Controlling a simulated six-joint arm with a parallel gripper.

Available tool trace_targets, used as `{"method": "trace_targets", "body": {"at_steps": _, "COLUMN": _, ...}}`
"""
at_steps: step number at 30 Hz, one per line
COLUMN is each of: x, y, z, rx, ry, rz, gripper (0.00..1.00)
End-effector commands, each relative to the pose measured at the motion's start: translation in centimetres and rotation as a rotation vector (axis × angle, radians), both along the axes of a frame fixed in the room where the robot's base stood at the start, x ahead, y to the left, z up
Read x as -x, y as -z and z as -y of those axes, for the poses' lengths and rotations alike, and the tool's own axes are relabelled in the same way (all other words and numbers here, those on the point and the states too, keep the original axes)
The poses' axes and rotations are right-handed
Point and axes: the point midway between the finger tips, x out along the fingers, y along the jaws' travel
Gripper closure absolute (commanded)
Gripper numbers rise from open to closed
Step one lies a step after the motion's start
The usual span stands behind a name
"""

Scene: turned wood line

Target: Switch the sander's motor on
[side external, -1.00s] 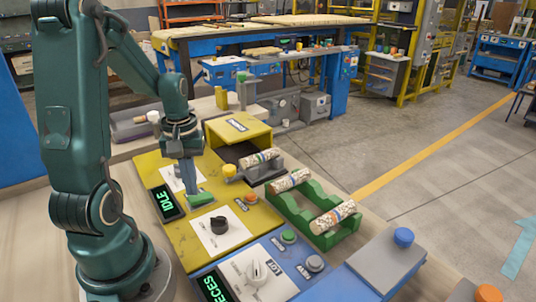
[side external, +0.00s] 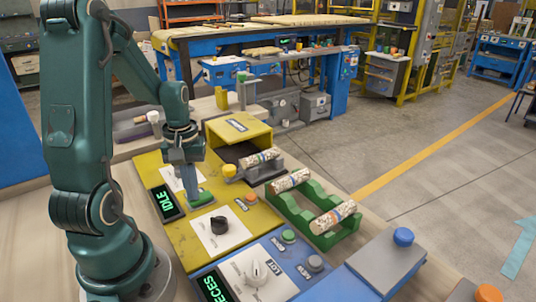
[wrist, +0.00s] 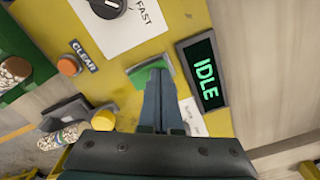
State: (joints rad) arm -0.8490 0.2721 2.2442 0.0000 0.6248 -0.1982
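The sander's yellow panel (side external: 180,232) carries a green rocker switch (side external: 204,200) and a display (side external: 166,203) lit with IDLE. In the wrist view the switch (wrist: 166,62) is partly hidden by my fingers. My gripper (side external: 196,190) points down at the switch with its fingers together and nothing between them. In the wrist view the fingertips (wrist: 155,70) overlap the switch; whether they press on it I cannot tell. The display (wrist: 205,70) reads IDLE there too.
A black speed knob (side external: 219,225) and an orange CLEAR button (side external: 251,198) sit near the switch. A yellow knob (side external: 229,171) stands by the yellow hood (side external: 240,127). A green rack (side external: 316,215) holds speckled cylinders. A blue panel (side external: 275,262) lies in front.

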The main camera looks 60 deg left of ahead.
Motion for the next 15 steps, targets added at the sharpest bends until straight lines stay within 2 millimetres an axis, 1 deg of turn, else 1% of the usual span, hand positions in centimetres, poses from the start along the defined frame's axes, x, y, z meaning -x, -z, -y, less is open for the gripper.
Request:
{"method": "trace_targets", "body": {"at_steps": 5, "x": 0.0, "y": -0.1, "z": 0.0, "rx": -0.001, "ry": 0.000, "rz": 0.000, "gripper": 1.00}}
{"method": "trace_targets", "body": {"at_steps": 15, "x": -0.1, "y": -2.6, "z": -0.1, "rx": -0.003, "ry": 0.000, "rz": 0.003, "gripper": 1.00}}
